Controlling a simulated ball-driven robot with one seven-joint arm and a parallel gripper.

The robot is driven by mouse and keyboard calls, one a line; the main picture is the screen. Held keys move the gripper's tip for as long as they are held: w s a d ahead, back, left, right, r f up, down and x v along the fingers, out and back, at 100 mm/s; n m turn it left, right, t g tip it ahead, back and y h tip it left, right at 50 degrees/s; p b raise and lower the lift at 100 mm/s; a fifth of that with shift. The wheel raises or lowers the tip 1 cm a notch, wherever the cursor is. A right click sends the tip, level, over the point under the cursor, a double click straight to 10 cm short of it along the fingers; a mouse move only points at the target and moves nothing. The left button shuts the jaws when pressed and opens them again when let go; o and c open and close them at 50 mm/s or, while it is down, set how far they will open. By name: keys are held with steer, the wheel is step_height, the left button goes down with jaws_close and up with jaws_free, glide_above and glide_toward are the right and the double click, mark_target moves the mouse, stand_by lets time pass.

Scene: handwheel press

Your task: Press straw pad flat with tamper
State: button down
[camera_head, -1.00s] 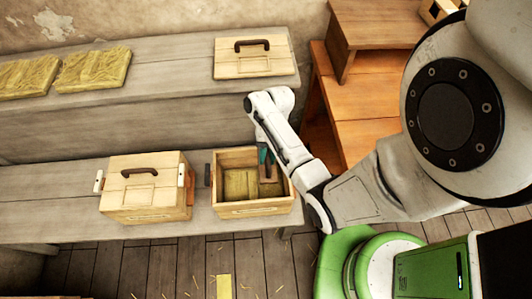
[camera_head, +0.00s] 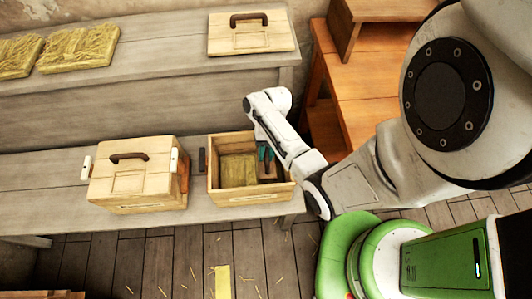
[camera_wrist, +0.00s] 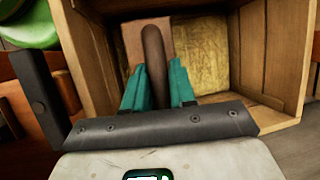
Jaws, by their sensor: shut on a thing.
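The tamper (camera_wrist: 153,50) has a dark brown handle and a wooden block foot (camera_wrist: 132,42). My gripper (camera_head: 265,156) is shut on its handle, with teal fingers (camera_wrist: 157,88) on either side. The tamper is inside the open wooden box (camera_head: 252,198), at the right part of its interior. The yellow straw pad (camera_head: 237,168) lies at the bottom of this box and also shows in the wrist view (camera_wrist: 210,55). The foot hides part of the pad's edge; I cannot tell whether it touches the straw.
A closed box with a handled lid (camera_head: 138,175) stands left on the same bench (camera_head: 40,205). A loose lid (camera_head: 252,32) and straw pads (camera_head: 78,48) lie on the back shelf. An orange wooden table (camera_head: 365,85) stands behind my arm. Loose straw lies on the floor.

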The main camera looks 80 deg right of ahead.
step_height(320, 180, down, 6)
steer(key=b, duration=0.6)
steer(key=shift+f, duration=0.25)
steer(key=shift+f+b, duration=0.45)
steer(key=shift+f, duration=0.4)
steer(key=shift+f, duration=0.3)
steer(key=shift+f, duration=0.15)
stand_by(1.1)
step_height(320, 180, up, 14)
steer(key=p, duration=1.4)
steer(key=shift+f, duration=0.1)
step_height(320, 180, up, 7)
steer(key=shift+r, duration=0.2)
